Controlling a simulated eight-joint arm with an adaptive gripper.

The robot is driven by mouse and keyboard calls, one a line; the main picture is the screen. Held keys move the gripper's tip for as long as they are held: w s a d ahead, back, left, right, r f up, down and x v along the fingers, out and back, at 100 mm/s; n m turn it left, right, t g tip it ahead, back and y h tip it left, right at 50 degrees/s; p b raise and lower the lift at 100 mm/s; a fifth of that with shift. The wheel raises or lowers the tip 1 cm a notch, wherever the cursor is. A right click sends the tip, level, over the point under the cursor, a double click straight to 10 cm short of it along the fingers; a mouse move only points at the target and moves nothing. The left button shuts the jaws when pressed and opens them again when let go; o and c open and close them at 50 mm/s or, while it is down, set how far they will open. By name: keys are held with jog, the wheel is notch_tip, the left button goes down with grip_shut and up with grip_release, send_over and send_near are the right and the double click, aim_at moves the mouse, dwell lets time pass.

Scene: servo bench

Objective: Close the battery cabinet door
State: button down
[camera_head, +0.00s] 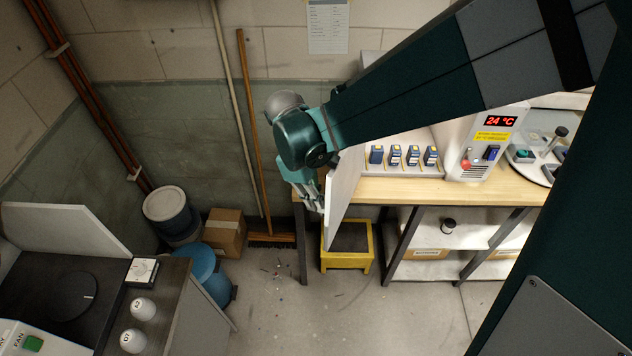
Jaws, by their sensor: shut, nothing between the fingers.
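The battery cabinet (400,171) stands on the wooden workbench, partly hidden behind my arm. Several small blue batteries (394,156) stand in a row in its open front. Its white door (343,196) stands open at the cabinet's left side, swung out towards the camera and seen nearly edge-on. My gripper (318,208) is at the left of the door, close to its outer face, pointing down. Its fingers are shut and empty. I cannot tell whether they touch the door. The hinge area is hidden by my arm.
A white machine (492,150) with a red 24 °C display stands right of the cabinet on the workbench (460,192). A yellow step stool (346,262) is below the door. A broom (252,120) leans on the wall at left.

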jog(key=s+d+n+t+b, duration=0.2)
jog(key=d+n, duration=0.9)
jog(key=d, duration=1.7)
jog(key=w+d+n+b, duration=0.1)
jog(key=w+d+b, duration=0.1)
jog(key=w+d, duration=0.6)
jog(key=w+d+n+t+b, duration=0.1)
jog(key=w+d+b, duration=0.1)
jog(key=w+d, duration=0.6)
jog(key=shift+w+y, duration=0.3)
jog(key=shift+w, duration=1.95)
jog(key=shift+s, duration=0.1)
